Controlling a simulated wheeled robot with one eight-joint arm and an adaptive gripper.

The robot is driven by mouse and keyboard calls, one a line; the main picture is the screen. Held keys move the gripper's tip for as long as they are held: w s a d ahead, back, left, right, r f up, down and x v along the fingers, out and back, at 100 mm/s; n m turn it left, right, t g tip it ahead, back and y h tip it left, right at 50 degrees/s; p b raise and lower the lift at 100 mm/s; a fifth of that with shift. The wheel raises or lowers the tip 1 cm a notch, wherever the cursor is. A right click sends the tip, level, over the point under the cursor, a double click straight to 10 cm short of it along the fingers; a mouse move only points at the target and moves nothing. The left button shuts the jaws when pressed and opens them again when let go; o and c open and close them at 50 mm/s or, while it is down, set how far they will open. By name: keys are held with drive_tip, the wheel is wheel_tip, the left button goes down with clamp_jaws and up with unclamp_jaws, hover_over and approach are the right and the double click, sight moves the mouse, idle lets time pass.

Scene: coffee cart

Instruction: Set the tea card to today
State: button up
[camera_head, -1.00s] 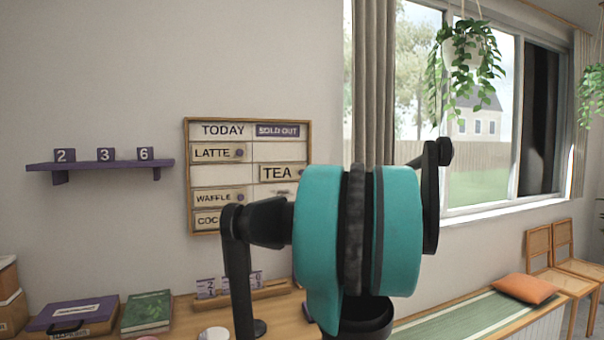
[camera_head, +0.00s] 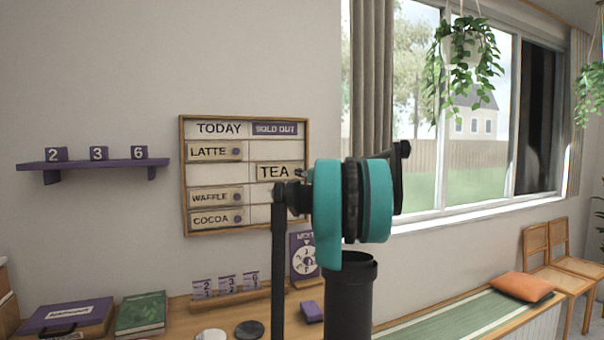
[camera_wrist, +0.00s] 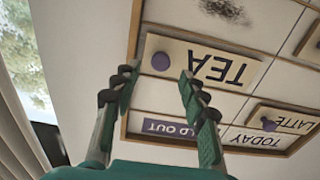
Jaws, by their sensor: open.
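The menu board (camera_head: 182,215) hangs on the wall with TODAY and SOLD OUT columns. The TEA card (camera_head: 271,172) is in the SOLD OUT column, third row; the TODAY slot to its left is blank. LATTE (camera_head: 207,151), WAFFLE (camera_head: 208,197) and COCOA (camera_head: 210,219) cards are under TODAY. In the wrist view the board appears upside down, with the TEA card (camera_wrist: 205,68) and its round purple knob (camera_wrist: 160,62). My gripper (camera_wrist: 156,76) is open, its fingertips apart on either side of the knob's direction; contact is not visible.
A purple shelf (camera_head: 95,164) with number blocks is on the wall to the left. The counter below holds a purple box (camera_head: 65,318), a green book (camera_head: 141,313), a wooden card rack (camera_head: 235,297) and a purple dial sign (camera_head: 304,258). A window is right of the board.

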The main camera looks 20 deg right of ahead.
drive_tip(key=shift+w, duration=1.8)
drive_tip(key=shift+a, duration=0.1)
drive_tip(key=shift+c, duration=0.5)
clamp_jaws()
